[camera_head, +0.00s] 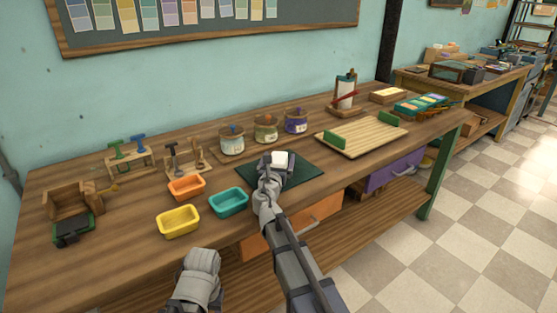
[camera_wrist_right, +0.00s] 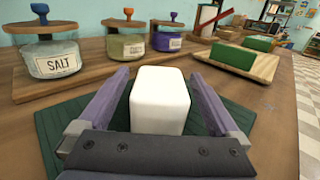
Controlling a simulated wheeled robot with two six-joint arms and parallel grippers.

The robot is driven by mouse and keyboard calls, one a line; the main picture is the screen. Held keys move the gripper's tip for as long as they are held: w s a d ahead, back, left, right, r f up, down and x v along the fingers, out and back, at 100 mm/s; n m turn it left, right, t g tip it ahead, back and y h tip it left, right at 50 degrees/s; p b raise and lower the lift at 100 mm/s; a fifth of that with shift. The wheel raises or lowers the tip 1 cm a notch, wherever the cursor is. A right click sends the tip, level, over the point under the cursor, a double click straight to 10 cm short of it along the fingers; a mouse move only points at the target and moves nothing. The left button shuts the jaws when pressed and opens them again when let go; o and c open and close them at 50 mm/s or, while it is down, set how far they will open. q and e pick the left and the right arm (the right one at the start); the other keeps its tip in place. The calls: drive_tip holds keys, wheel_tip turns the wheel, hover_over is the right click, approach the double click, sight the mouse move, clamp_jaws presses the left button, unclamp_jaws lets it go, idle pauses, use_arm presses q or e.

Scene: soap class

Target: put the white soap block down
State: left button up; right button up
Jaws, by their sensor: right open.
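The white soap block (camera_wrist_right: 160,102) stands on the dark green mat (camera_wrist_right: 60,135) in the right wrist view. My right gripper (camera_wrist_right: 158,85) is open, with one purple finger on each side of the block and a gap visible on both sides. In the head view the block (camera_head: 283,160) shows as a small white shape at my right gripper (camera_head: 278,158), over the mat (camera_head: 305,172). The gripper hides the block's near lower part. My left arm's grey wrist shows at the bottom of the head view, but its fingers are not visible.
Jars, one labelled salt (camera_wrist_right: 60,60), stand behind the mat. A slatted wooden tray (camera_head: 362,138) with green ends is to the right. Orange (camera_head: 186,187), teal (camera_head: 228,202) and yellow (camera_head: 178,221) trays sit to the left. Bare tabletop lies in front of the slatted tray.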

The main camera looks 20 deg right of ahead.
drive_tip(key=shift+r, duration=0.2)
drive_tip(key=v, duration=1.2)
